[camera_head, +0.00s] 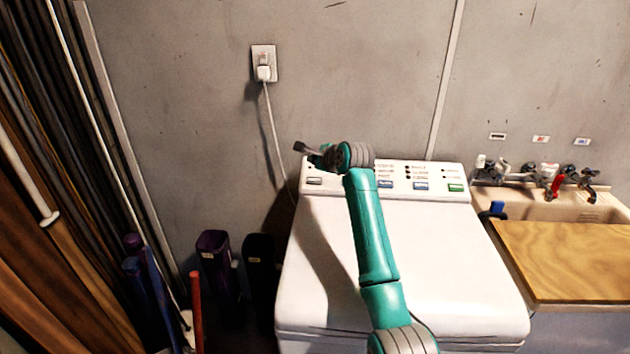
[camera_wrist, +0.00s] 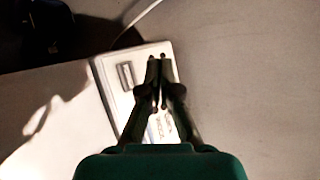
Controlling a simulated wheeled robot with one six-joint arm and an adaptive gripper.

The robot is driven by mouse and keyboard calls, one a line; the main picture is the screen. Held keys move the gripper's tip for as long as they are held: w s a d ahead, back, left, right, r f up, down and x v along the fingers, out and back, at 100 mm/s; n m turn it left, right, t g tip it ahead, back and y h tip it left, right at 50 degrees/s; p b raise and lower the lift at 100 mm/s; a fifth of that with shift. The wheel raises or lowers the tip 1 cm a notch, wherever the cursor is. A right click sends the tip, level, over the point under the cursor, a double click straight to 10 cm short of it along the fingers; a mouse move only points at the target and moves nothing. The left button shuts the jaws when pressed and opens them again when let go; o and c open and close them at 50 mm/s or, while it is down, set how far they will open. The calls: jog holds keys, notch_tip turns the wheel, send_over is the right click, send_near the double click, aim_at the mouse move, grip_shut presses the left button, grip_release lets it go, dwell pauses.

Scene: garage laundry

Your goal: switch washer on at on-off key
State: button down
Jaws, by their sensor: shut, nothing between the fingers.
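The white washer (camera_head: 440,245) stands against the wall with its control panel (camera_head: 393,170) along the back edge. A grey key (camera_head: 314,181) sits at the panel's left end, and it also shows in the wrist view (camera_wrist: 126,75). Its label is too small to read. Blue keys (camera_head: 421,186) and a green key (camera_head: 456,188) sit further right. My gripper (camera_head: 302,147) is over the panel's left part, shut and empty. In the wrist view its fingertips (camera_wrist: 159,61) lie just right of the grey key, apart from it in the picture. My arm hides part of the panel.
A wall outlet (camera_head: 263,64) with a plug and white cable (camera_head: 272,130) is behind the washer. A sink (camera_head: 545,205) with taps and a wooden board (camera_head: 570,262) is at right. Dark bins (camera_head: 215,262) and poles stand at left.

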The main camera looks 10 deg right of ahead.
aim_at(312, 178)
jog(key=shift+w+d+f, duration=0.15)
jog(key=shift+w+f, duration=0.3)
jog(key=shift+f, duration=0.7)
jog(key=shift+w+d+f, duration=0.1)
jog(key=shift+w+f, duration=0.4)
jog(key=shift+f, duration=0.7)
jog(key=shift+w+d+f, duration=0.15)
jog(key=shift+w+f, duration=0.3)
jog(key=shift+f, duration=0.7)
jog(key=shift+f, duration=0.2)
jog(key=shift+w+f, duration=0.1)
jog(key=shift+f, duration=0.1)
jog(key=shift+w+f, duration=0.1)
jog(key=shift+f, duration=0.05)
jog(key=shift+d+f, duration=0.15)
jog(key=shift+f, duration=0.45)
jog(key=shift+s+r, duration=0.25)
jog(key=shift+r, duration=0.7)
jog(key=shift+s+a+r, duration=0.15)
jog(key=shift+s+r, duration=0.15)
jog(key=shift+r, duration=0.5)
jog(key=shift+s+a+r, duration=0.15)
jog(key=shift+s+r, duration=0.15)
jog(key=shift+r, duration=0.45)
jog(key=shift+s+a+r, duration=0.15)
jog(key=shift+s+r, duration=0.15)
jog(key=shift+r, duration=0.5)
